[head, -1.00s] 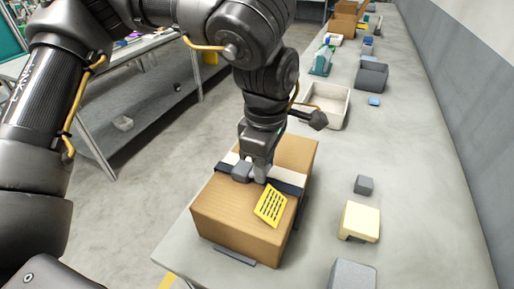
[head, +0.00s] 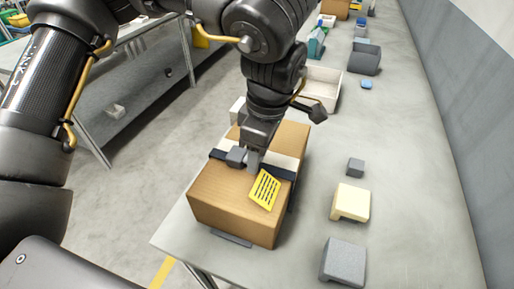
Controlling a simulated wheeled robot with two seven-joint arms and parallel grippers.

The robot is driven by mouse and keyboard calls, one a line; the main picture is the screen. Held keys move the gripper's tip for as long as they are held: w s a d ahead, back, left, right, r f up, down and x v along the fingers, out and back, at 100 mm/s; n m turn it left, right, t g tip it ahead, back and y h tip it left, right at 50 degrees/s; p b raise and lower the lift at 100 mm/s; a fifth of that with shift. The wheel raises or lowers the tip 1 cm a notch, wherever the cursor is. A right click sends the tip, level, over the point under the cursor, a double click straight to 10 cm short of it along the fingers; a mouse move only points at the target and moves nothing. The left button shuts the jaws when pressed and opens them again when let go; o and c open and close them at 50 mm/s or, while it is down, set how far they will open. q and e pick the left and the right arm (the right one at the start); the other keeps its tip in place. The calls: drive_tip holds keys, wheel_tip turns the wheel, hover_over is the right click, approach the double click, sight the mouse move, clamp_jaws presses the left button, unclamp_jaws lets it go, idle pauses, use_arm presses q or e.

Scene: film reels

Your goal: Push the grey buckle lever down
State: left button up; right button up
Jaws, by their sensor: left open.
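A brown cardboard box (head: 228,198) stands on the grey bench, with a pale band and a dark strap (head: 279,172) across its top. The grey buckle (head: 236,157) sits on the strap, left of a yellow label (head: 265,190). I cannot make out whether its lever is up or down. My left gripper (head: 254,158) is open and points down at the strap, just right of the buckle. Its fingers partly hide the strap, and I cannot tell whether they touch the buckle. My right gripper is out of view.
Right of the box lie a small dark block (head: 355,167), a cream block (head: 350,202) and a grey block (head: 343,262). A pale open tray (head: 321,87) stands behind the box.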

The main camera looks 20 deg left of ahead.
use_arm(q)
wheel_tip(320, 180, up, 11)
drive_tip(key=d, duration=0.1)
drive_tip(key=shift+f+p, duration=0.15)
drive_tip(key=shift+p, duration=0.3)
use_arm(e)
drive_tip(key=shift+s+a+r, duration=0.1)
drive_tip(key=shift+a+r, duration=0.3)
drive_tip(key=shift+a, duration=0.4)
